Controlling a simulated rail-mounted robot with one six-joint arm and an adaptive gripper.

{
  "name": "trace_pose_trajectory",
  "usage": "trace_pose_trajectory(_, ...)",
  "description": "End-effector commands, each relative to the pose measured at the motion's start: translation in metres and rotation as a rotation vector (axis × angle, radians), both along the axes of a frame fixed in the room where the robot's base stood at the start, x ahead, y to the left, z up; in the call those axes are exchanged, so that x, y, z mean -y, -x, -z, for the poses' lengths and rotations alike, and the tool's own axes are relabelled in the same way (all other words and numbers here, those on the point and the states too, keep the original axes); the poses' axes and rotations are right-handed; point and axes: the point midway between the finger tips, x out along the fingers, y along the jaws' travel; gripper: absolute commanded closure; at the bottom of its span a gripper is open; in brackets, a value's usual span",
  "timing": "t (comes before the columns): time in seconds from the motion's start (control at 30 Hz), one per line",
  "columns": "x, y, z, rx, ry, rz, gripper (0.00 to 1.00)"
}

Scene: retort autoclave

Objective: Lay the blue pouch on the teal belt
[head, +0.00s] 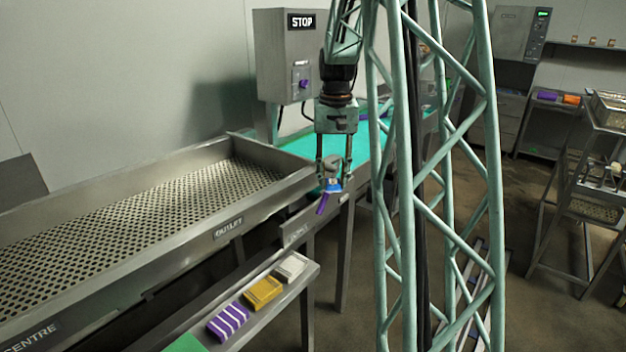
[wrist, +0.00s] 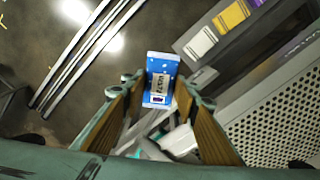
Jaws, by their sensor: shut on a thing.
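The blue pouch (head: 334,185) with a pale label is between the fingers of my gripper (head: 334,162). In the wrist view the pouch (wrist: 161,68) sits at the fingertips of my gripper (wrist: 158,88), which is shut on it, and floor shows around its far end. The teal belt (head: 306,148) runs behind my gripper in the head view, partly hidden by my arm and column. The pouch is held up near the belt's front edge; its height above the belt is hard to tell. A small purple thing (head: 322,204) shows just below the pouch.
A perforated metal outlet tray (head: 110,212) lies left of the belt. A lower shelf holds white (head: 291,267), yellow (head: 262,291) and purple-striped (head: 229,320) packs. A grey STOP box (head: 287,60) stands behind the belt. The visible left stretch of belt looks clear.

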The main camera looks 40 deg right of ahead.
Motion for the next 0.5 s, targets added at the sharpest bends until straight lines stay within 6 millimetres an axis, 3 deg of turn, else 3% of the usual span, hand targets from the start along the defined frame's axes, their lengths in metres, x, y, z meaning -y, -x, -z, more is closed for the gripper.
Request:
trace_pose_trajectory(0.03,0.005,0.005,0.011,0.000,0.000,-0.002,0.83)
trace_pose_trajectory(0.5,0.026,0.029,0.059,0.000,0.000,-0.030,0.83)
